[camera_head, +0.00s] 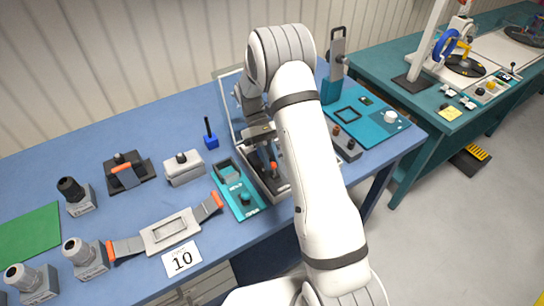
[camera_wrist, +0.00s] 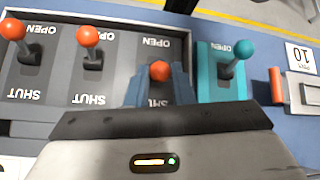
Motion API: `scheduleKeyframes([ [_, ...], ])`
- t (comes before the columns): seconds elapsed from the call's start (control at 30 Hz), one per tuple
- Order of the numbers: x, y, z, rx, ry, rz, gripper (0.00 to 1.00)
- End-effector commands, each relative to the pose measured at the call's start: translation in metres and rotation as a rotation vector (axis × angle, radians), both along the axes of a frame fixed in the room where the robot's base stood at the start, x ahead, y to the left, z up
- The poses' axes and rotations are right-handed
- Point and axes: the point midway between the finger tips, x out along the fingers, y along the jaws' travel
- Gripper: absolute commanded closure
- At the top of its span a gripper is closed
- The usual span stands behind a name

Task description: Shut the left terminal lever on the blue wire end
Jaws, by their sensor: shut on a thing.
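In the wrist view, the terminal lever with an orange knob (camera_wrist: 160,72) stands between the two blue fingers of my gripper (camera_wrist: 159,88). The fingers are shut on it, and its knob is nearer the SHUT label than the other knobs are. Two more orange-knobbed levers, the middle one (camera_wrist: 89,37) and the far one (camera_wrist: 13,29), lean toward their OPEN labels. In the head view, an orange-knobbed lever (camera_head: 274,168) shows beside my arm, which hides the others. I cannot make out the blue wire end.
A teal panel with a teal-knobbed lever (camera_wrist: 242,48) stands close beside the gripped lever. A card marked 10 (camera_head: 182,259) and a grey holder with orange-ended straps (camera_head: 170,230) lie nearby. A clear upright panel (camera_head: 226,82) stands behind.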

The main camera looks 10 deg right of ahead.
Motion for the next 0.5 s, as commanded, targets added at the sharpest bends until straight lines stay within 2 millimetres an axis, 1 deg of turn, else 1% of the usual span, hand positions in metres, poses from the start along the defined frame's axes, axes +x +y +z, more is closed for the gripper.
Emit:
scheduleKeyframes([
  [0.2,0.0030,0.0007,-0.0011,-0.015,0.042,0.000,1.00],
  [0.5,0.0033,0.0007,-0.0013,-0.017,0.051,-0.001,1.00],
])
